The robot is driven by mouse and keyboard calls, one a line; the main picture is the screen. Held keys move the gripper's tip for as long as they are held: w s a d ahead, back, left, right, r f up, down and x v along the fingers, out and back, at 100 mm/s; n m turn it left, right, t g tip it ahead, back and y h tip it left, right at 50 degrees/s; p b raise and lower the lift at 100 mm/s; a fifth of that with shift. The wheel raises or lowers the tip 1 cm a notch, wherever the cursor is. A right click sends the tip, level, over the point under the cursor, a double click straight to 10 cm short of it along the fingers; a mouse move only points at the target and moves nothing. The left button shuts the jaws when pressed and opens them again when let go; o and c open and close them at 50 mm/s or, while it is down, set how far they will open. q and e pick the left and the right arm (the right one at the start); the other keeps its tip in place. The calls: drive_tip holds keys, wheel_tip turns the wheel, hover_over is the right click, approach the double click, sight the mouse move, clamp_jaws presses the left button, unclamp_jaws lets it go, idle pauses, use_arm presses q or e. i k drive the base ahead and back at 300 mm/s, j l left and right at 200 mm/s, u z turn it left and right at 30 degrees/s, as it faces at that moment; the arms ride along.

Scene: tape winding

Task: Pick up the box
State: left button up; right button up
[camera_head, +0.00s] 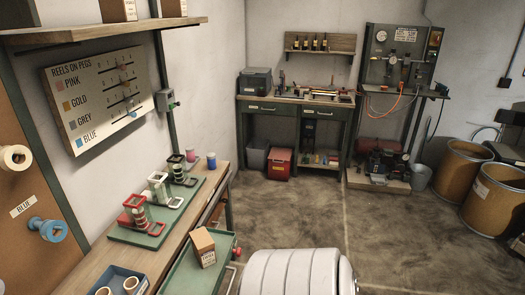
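A small brown cardboard box (202,246) with a pale label stands upright on a green tray (184,277) at the lower middle left, beside the wooden workbench. It looks closed, and nothing is touching it. More cardboard boxes, one of them here (119,9), stand on the wall shelf at the top left, cut off by the picture's edge. Neither of my grippers is in view.
The workbench (98,262) holds a green winding station (146,234) with several reels and a blue bin (121,281). A reel board (97,98) hangs above. Large drums (499,203) stand at right. The middle floor (305,214) is clear.

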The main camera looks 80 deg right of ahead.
sight(202, 245)
drive_tip(key=z, duration=1.85)
